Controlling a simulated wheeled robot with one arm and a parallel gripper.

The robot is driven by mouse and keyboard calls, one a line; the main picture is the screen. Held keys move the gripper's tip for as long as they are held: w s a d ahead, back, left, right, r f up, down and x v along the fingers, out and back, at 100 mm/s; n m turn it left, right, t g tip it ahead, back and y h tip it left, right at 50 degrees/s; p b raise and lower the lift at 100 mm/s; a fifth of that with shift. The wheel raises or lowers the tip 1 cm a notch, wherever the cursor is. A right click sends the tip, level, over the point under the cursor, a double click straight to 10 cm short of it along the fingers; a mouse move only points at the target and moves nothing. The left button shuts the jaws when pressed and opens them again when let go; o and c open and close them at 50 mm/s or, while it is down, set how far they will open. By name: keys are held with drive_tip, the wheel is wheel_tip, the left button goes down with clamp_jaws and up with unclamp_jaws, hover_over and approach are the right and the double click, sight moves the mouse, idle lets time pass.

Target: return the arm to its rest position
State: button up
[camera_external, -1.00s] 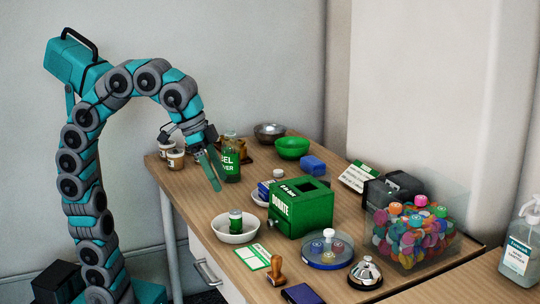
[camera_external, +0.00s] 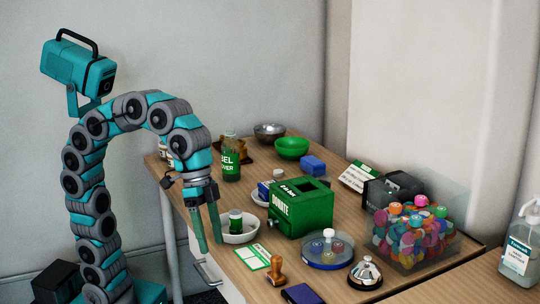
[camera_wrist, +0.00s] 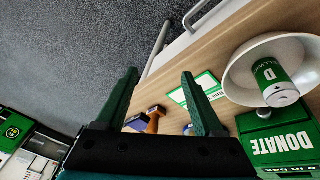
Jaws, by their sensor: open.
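My gripper (camera_external: 208,231) hangs pointing down at the near-left edge of the wooden table, just left of the white bowl (camera_external: 232,238). Its two green fingers are apart with nothing between them, and the wrist view also shows my gripper (camera_wrist: 162,85) open and empty. My arm arches up from the left and bends down toward the table. In the wrist view, grey floor and the table edge lie beyond the fingers.
The white bowl holds a green-labelled container (camera_external: 236,222). A green donate box (camera_external: 300,212), a green-white card (camera_external: 252,257) and a wooden-handled stamp (camera_external: 276,270) are to its right. A green bottle (camera_external: 231,160) stands behind. A drawer handle (camera_external: 207,272) is below my gripper.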

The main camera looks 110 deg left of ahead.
drive_tip(key=s+d+f, duration=0.1)
drive_tip(key=d+f, duration=0.2)
drive_tip(key=f, duration=0.1)
drive_tip(key=s+a+f+g, duration=0.1)
drive_tip(key=s+a+f, duration=0.3)
drive_tip(key=s, duration=0.4)
drive_tip(key=s+a+f+g+y+p, duration=0.1)
drive_tip(key=s+a+f+g, duration=0.1)
drive_tip(key=s+f, duration=0.5)
drive_tip(key=s+a+f+n+g+y+p, duration=0.1)
drive_tip(key=s+a+f, duration=0.4)
drive_tip(key=s, duration=0.3)
drive_tip(key=shift+s+a+f+g, duration=0.3)
drive_tip(key=shift+a+f, duration=0.05)
drive_tip(key=shift+f, duration=0.35)
